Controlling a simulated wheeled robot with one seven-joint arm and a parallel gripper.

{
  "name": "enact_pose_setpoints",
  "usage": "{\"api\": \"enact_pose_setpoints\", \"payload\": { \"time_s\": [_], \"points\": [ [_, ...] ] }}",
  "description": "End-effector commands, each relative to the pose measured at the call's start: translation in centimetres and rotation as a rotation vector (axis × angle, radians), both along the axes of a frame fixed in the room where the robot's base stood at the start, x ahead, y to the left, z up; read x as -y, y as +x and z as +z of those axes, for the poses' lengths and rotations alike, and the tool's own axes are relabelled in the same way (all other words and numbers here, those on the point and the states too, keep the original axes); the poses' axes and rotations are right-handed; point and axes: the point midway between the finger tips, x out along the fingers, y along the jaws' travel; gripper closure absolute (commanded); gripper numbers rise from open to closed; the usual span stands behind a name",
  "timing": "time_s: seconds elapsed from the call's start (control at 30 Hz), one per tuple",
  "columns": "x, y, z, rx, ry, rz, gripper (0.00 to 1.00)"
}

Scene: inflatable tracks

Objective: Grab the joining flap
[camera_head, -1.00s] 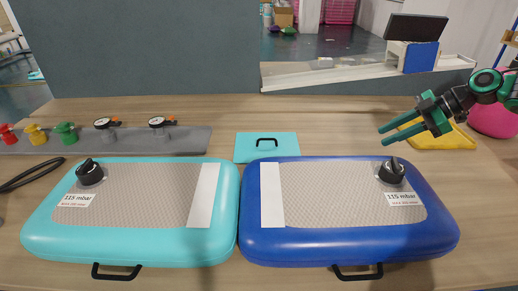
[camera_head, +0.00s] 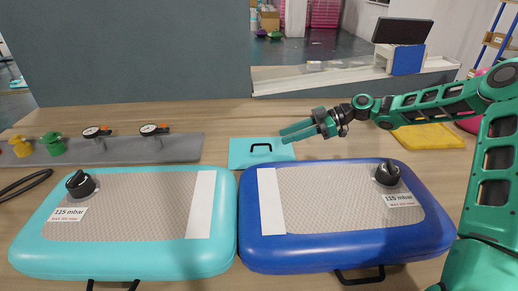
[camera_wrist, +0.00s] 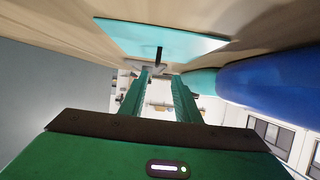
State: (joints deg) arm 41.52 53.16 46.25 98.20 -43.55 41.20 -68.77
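The joining flap (camera_head: 240,157) is a flat turquoise sheet with a black handle (camera_head: 261,147), lying on the table behind the two inflatable tracks. The turquoise track (camera_head: 100,256) is on the left and the blue track (camera_head: 340,250) on the right, side by side. My gripper (camera_head: 282,136) is open and empty, with green fingers pointing left, at the flap's right side and seemingly above it. In the wrist view the flap (camera_wrist: 135,38) and its handle (camera_wrist: 158,54) show beyond my open fingers (camera_wrist: 159,80). I cannot tell the exact height gap.
A grey rail (camera_head: 180,150) with gauges and coloured valves stands at the back left. A yellow item (camera_head: 430,136) lies at the right. A grey wall (camera_head: 140,50) rises behind the table.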

Motion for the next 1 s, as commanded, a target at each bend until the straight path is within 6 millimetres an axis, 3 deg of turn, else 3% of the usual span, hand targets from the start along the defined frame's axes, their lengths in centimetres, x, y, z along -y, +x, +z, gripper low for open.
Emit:
{"api": "enact_pose_setpoints", "payload": {
  "time_s": [0.17,0.5,0.67,1.0],
  "points": [
    [-0.2,0.0,-0.3,-0.003,0.003,-0.007,0.70],
    [-3.4,0.1,-2.1,-0.003,0.002,-0.017,0.70],
    [-4.0,0.2,-2.4,-0.002,0.001,-0.020,0.70],
    [-7.9,0.2,-4.1,-0.002,0.002,-0.019,0.70]
  ]
}}
